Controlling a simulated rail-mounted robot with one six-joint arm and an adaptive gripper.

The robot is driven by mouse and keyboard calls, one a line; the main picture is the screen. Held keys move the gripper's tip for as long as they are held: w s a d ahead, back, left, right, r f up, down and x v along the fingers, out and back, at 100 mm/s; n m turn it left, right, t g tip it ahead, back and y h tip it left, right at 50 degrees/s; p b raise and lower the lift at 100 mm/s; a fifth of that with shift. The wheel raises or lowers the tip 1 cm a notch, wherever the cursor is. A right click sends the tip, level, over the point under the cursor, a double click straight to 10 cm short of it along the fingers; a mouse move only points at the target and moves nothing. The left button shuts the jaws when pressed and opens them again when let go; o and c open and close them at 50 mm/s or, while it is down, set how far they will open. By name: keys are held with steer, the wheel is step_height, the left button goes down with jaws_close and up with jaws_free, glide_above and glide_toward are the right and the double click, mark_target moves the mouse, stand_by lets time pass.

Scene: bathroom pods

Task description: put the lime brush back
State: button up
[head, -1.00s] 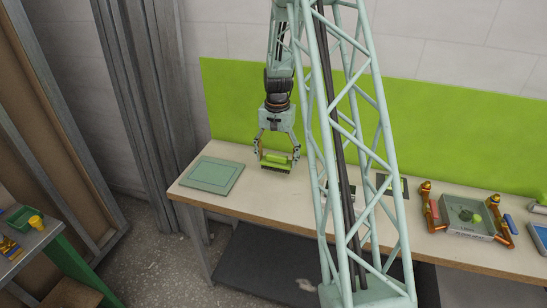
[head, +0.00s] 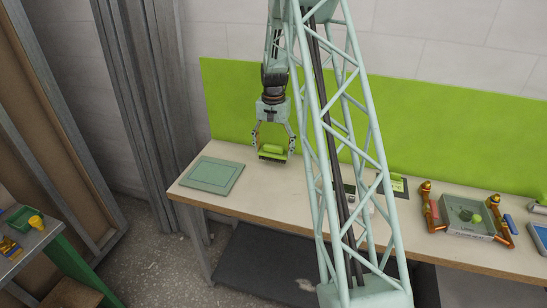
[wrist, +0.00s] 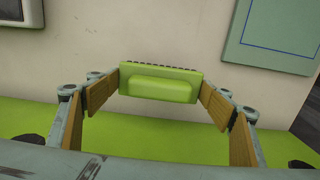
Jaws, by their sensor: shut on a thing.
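The lime brush (head: 272,151) has a lime block with a raised grip and dark bristles along one edge. My gripper (head: 273,153) is shut on it, one finger at each end. The brush seems to hang a little above the worktable, right of the flat green mat (head: 212,175). In the wrist view the lime brush (wrist: 162,82) sits between the wooden-faced pads of my gripper (wrist: 160,88).
The worktable (head: 300,196) is bare around the brush. A dark pad with a lime strip (head: 397,184) is partly behind my lattice column. A grey tray (head: 462,219) with orange fittings stands right. A lime panel (head: 235,105) backs the table.

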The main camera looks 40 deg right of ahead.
mark_target(273, 156)
steer(key=shift+f, duration=1.7)
steer(key=shift+f, duration=0.2)
steer(key=o, duration=1)
steer(key=shift+r, duration=0.2)
step_height(273, 156, up, 11)
steer(key=shift+r, duration=0.5)
